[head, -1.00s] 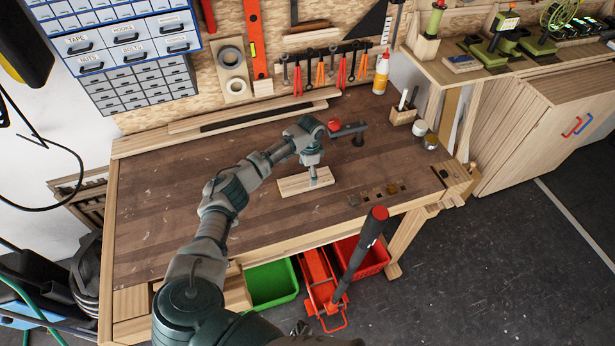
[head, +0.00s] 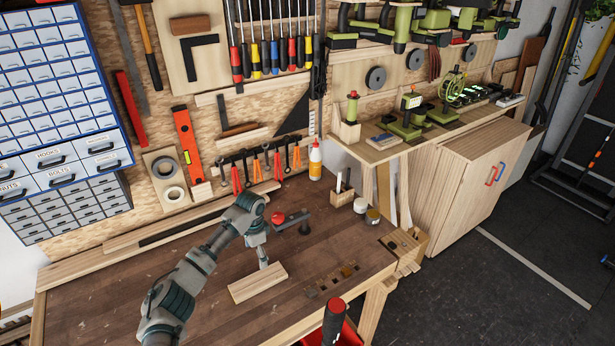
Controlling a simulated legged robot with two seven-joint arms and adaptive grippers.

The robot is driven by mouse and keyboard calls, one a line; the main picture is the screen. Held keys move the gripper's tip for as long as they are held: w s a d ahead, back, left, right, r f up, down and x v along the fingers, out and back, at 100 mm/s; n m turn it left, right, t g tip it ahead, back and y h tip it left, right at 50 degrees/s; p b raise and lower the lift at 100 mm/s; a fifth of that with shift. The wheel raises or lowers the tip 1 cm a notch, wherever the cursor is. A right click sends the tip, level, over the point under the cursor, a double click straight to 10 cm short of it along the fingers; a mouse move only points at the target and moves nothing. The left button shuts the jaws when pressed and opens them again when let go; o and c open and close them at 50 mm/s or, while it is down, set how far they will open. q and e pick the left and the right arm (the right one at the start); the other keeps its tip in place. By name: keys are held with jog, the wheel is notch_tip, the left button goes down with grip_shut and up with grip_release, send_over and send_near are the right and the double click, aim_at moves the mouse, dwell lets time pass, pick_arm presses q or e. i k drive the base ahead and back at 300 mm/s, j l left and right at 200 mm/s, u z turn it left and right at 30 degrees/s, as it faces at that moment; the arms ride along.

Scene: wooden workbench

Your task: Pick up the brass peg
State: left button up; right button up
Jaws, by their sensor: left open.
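My left gripper (head: 264,264) points down at the far edge of a pale wooden block (head: 256,284) on the workbench (head: 110,297). It is open, but its fingers are small here, and I cannot tell whether they touch the block. I cannot make out a clear brass peg at the gripper; any peg there is too small or hidden by the fingers. A small brass-coloured piece (head: 347,271) shows in a row of small dark and brownish pieces near the bench's front right edge. My right gripper is not in view.
Behind the gripper are a red ball-like knob (head: 278,217) and a dark bar-shaped tool (head: 293,222). A glue bottle (head: 315,162), a pencil holder (head: 342,197) and small tins (head: 372,216) stand at the back right. The bench's left part is clear.

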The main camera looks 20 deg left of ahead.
aim_at(347, 272)
jog(key=k+l, duration=0.75)
jog(key=k, duration=0.1)
